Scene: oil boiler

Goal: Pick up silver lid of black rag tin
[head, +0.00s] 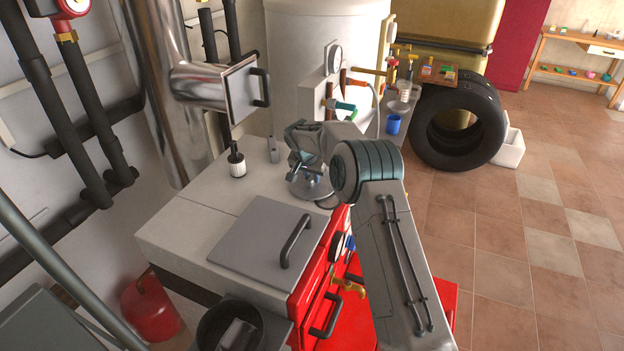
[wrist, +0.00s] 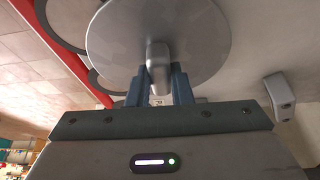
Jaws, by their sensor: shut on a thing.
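The silver lid (head: 310,188) is a round, flat disc with a knob in its middle. My gripper (head: 306,165) is over the top of the boiler, with the lid below its fingers. In the wrist view my gripper (wrist: 158,90) is shut on the lid's knob, and the lid's disc (wrist: 198,35) fills the upper middle. Whether the lid touches the boiler top is hard to tell. A black round tin (head: 268,325) stands open at the bottom of the head view, in front of the boiler, with something grey inside.
The pale boiler top (head: 180,222) carries a grey hatch (head: 262,243) with a dark handle, a brush-like item (head: 237,162) and a small grey block (head: 273,150). A flue pipe (head: 195,85) rises behind. Black tyres (head: 432,125) stand right; the tiled floor there is open.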

